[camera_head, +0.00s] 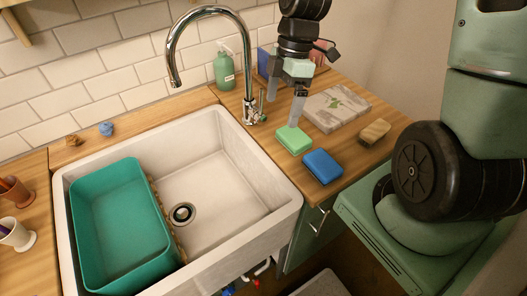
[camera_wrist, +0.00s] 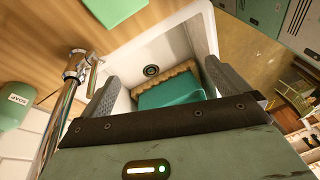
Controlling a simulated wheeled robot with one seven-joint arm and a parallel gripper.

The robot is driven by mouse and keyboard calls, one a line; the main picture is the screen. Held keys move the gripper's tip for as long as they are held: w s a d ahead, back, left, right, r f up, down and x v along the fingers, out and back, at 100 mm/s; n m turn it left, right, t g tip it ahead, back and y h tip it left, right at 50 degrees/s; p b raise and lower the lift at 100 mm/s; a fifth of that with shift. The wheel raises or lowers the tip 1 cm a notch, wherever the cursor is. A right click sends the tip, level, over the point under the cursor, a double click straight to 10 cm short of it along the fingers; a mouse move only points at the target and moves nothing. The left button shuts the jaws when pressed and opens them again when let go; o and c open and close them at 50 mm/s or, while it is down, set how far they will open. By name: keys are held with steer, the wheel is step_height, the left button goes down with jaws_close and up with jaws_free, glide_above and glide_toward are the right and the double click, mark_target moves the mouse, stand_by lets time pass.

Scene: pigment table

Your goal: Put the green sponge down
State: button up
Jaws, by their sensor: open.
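The green sponge (camera_head: 294,140) lies flat on the wooden counter to the right of the sink, close to the sink's edge. My gripper (camera_head: 273,108) is open and empty above the counter, behind the sponge. In the head view one fingertip ends just over the sponge's far edge; I cannot tell whether it touches. In the wrist view the sponge (camera_wrist: 116,8) is at the top edge, cut off by the frame and outside the space between my open fingers (camera_wrist: 160,72).
A blue sponge (camera_head: 323,166) lies just in front of the green one. A board (camera_head: 337,107) and a brush (camera_head: 375,131) lie to the right. The tap (camera_head: 173,75), soap bottle (camera_head: 224,70) and white sink (camera_head: 225,180) with a teal tub (camera_head: 120,225) are to the left.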

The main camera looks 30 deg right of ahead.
steer(key=s+a+r+m+h, duration=0.1)
steer(key=s+a+r+m, duration=0.1)
steer(key=s+a, duration=0.6)
steer(key=s+a+r+m+t+h, duration=0.1)
steer(key=s+a+r+m, duration=0.2)
steer(key=s+a+m, duration=0.2)
steer(key=s+a, duration=0.3)
steer(key=shift+a+m, duration=0.15)
steer(key=shift+m, duration=0.15)
